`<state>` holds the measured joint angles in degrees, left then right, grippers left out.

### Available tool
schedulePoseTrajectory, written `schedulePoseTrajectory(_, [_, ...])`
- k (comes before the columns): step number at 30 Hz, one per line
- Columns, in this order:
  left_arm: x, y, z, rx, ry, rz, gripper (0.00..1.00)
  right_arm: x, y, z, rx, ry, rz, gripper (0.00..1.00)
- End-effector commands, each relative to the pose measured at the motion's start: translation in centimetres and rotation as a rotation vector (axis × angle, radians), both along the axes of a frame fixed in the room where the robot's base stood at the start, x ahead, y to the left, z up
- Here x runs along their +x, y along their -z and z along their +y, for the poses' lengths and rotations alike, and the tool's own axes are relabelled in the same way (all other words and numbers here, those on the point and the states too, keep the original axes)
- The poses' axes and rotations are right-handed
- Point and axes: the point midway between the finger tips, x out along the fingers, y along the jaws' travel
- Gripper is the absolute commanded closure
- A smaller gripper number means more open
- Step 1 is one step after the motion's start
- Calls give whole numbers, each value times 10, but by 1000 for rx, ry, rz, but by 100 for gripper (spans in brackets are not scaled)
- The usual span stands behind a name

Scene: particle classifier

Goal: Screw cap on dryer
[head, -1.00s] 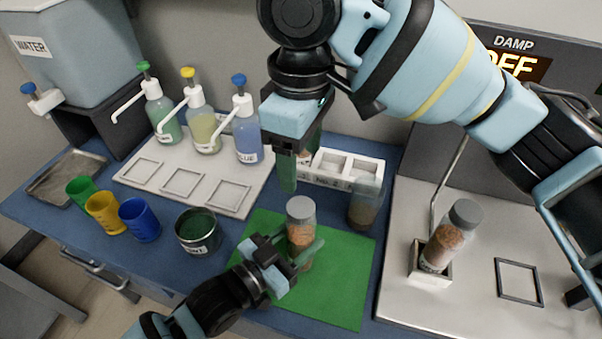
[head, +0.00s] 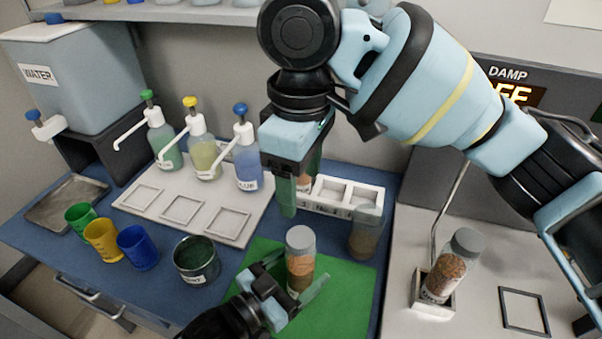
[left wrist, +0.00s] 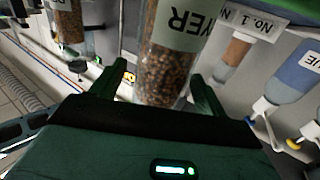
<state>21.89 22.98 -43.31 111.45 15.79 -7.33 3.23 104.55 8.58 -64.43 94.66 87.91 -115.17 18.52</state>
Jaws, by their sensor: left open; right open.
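The dryer jar (head: 301,265) stands upright on the green mat. It is clear, holds brown grains and has a grey cap (head: 300,238) on top; whether the cap is tight cannot be told. My left gripper (head: 291,282) is open around the jar, one finger on each side. In the left wrist view, the jar (left wrist: 165,65), with an upside-down label ending in "YER", stands between the open fingers (left wrist: 157,88). My right gripper (head: 300,198) hangs above and behind the jar, fingers downward, open and empty, apart from the cap.
A second capped jar (head: 364,235) stands behind right. A white rack (head: 345,193) is at the back. Another capped jar (head: 452,265) leans in a holder on the right. A dark tin (head: 196,260) and coloured cups (head: 138,247) stand left. The green mat (head: 345,300) is clear at right.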

Motion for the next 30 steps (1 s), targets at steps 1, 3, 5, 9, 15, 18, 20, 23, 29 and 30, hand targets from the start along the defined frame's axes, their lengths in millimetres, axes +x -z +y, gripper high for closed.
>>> schedulePoseTrajectory(1, [-2, 1, 3, 1, 0, 1, 25, 0, 1, 0, -1, 0, 1, 35])
schedulePoseTrajectory(3, [-8, 2, 8, 2, 0, 3, 25, 0, 3, 0, 0, 0, 3, 35])
schedulePoseTrajectory(5, [-14, 3, 15, 2, 0, 3, 25, 1, 4, 0, 0, 0, 5, 35])
schedulePoseTrajectory(9, [-30, 3, 32, 2, 0, 4, 25, 1, 10, 0, 0, 0, 13, 35])
schedulePoseTrajectory(15, [-47, 2, 50, 1, 0, 4, 25, 2, 15, 0, 0, 0, 20, 35])
schedulePoseTrajectory(18, [-51, 1, 55, 1, 0, 2, 25, 2, 16, 0, -1, 0, 21, 35])
schedulePoseTrajectory(20, [-52, 1, 56, 0, 0, 1, 25, 2, 17, 0, 0, 0, 22, 35])
schedulePoseTrajectory(23, [-52, 0, 56, 0, 0, 0, 25, 2, 16, 0, -1, 0, 21, 35])
schedulePoseTrajectory(29, [-52, 0, 56, 0, 0, 0, 25, 2, 16, 0, 0, 0, 21, 35])
schedulePoseTrajectory(30, [-52, 0, 56, 0, 0, 0, 25, 2, 16, 0, 0, 0, 21, 35])
